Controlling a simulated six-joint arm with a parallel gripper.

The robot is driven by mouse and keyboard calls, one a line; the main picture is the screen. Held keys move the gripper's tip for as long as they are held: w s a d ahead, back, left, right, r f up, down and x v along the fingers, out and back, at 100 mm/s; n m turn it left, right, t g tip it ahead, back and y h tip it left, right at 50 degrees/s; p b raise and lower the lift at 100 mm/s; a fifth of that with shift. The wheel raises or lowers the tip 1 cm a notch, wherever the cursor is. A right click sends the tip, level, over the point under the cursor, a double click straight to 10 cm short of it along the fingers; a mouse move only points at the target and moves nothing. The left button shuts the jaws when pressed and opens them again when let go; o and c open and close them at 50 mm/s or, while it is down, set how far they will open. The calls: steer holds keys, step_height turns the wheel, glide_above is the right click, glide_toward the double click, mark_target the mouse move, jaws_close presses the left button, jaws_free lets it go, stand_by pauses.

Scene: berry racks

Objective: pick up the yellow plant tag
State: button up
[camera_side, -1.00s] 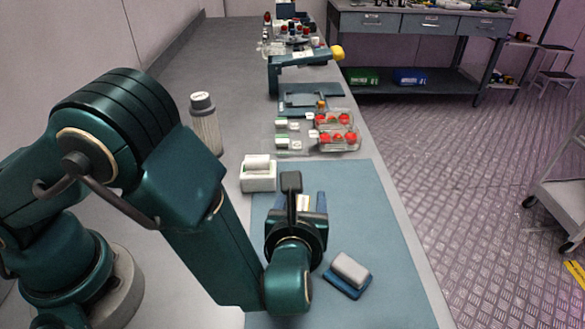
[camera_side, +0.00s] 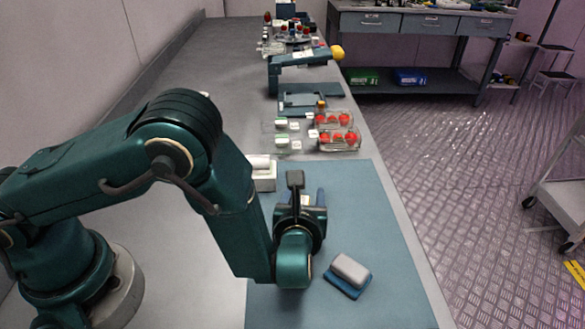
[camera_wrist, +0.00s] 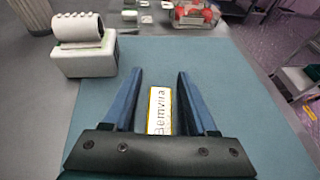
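The plant tag (camera_wrist: 159,111) is a small white card with a yellow border and the printed word "Bemvira". It lies on the blue-grey mat (camera_wrist: 215,70). In the wrist view my gripper (camera_wrist: 160,73) is open, with one blue finger on each side of the tag and a visible gap on both sides. The tag's near end meets the dark gripper body in the picture. In the side view my gripper (camera_side: 305,193) is over the mat, and only a small pale piece of the tag shows between the fingers.
A white block with a roll on top (camera_wrist: 83,55) stands at the mat's far left corner. A grey-and-blue eraser-like block (camera_side: 349,272) lies right of my gripper. Clear boxes of red berries (camera_side: 340,138) stand beyond the mat.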

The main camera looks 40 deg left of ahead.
jaws_close()
steer(key=shift+r, duration=0.1)
